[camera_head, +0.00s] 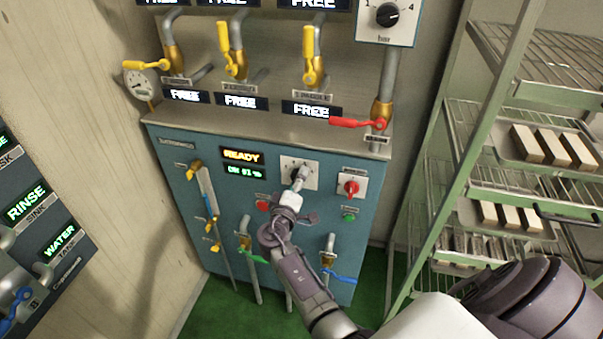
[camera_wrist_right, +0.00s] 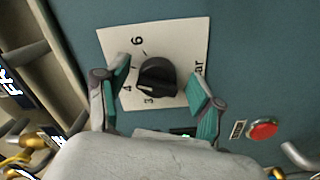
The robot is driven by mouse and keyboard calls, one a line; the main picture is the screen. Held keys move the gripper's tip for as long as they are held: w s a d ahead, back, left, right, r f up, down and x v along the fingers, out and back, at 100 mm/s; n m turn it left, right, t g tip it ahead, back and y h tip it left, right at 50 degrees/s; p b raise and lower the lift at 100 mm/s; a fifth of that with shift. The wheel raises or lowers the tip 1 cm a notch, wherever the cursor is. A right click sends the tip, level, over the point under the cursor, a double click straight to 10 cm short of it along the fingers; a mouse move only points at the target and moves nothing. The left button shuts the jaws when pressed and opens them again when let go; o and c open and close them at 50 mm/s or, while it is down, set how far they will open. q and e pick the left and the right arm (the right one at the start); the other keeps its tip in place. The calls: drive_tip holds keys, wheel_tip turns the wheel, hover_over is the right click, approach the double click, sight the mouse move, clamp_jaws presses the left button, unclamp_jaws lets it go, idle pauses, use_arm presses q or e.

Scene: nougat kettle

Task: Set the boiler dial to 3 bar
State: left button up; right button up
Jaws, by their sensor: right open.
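A black dial (camera_wrist_right: 157,75) sits on a white plate (camera_wrist_right: 185,35) with the numbers 6, 4 and 3 and a partly hidden "bar" label. Its pale mark appears to point between 4 and 3; the exact setting is hard to read. In the head view the plate (camera_head: 287,166) is on the blue cabinet, its dial largely hidden by my gripper. My right gripper (camera_wrist_right: 160,80) is open, one finger on each side of the dial; contact cannot be told. It also shows in the head view (camera_head: 299,181). My left gripper is not in view.
Another black "bar" dial (camera_head: 387,14) is above on the wall. A red knob (camera_head: 350,187), a red button (camera_head: 262,205) and a green button (camera_head: 348,217) are nearby. Valves with green (camera_head: 254,256) and blue (camera_head: 340,277) levers stick out below. A rack (camera_head: 455,180) with trays stands right.

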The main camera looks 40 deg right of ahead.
drive_tip(key=shift+a, duration=0.1)
drive_tip(key=c, duration=1.1)
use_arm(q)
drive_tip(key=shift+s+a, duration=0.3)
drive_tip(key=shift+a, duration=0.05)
use_arm(e)
drive_tip(key=shift+s, duration=0.1)
